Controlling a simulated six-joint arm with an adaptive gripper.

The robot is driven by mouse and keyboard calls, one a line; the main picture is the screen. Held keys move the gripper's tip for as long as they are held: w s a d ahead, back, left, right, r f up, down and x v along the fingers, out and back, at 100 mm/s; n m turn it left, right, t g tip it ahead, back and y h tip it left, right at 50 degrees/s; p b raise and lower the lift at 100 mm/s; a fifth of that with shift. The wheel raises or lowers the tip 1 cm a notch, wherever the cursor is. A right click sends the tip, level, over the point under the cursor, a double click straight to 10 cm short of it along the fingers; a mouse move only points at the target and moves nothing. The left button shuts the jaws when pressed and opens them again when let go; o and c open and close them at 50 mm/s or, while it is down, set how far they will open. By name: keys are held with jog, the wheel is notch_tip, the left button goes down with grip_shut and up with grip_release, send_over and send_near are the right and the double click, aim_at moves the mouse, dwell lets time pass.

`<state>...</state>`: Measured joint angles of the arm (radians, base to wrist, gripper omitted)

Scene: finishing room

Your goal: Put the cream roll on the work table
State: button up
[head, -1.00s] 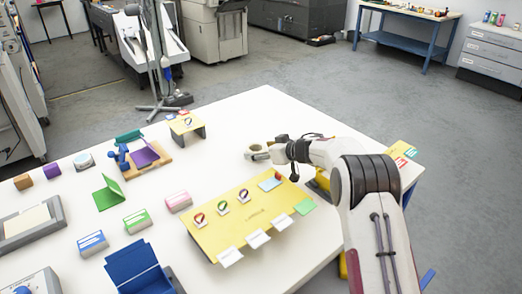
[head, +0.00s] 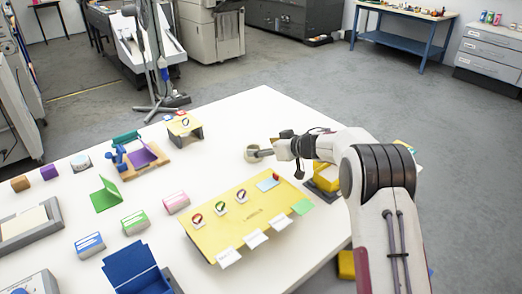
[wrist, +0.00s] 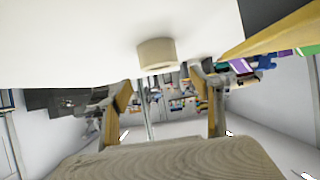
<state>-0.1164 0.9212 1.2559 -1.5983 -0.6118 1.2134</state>
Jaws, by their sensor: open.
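The cream roll (head: 251,154) stands upright on the white work table (head: 225,118), to the right of the small yellow stand. My gripper (head: 266,153) is at its right side, low over the table, with its fingers pointing left toward it. In the wrist view the roll (wrist: 157,57) appears just beyond the gap between the open fingertips (wrist: 160,85), with nothing held. The fingers look apart from the roll there.
A yellow board (head: 240,222) with small rings and cards lies in front of my gripper. A yellow stand (head: 184,124) is behind left of the roll. Coloured card boxes, a green folded card (head: 105,195) and a blue bin (head: 137,268) fill the left side.

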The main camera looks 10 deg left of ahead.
jog(key=shift+r, duration=2.9)
jog(key=shift+r, duration=0.1)
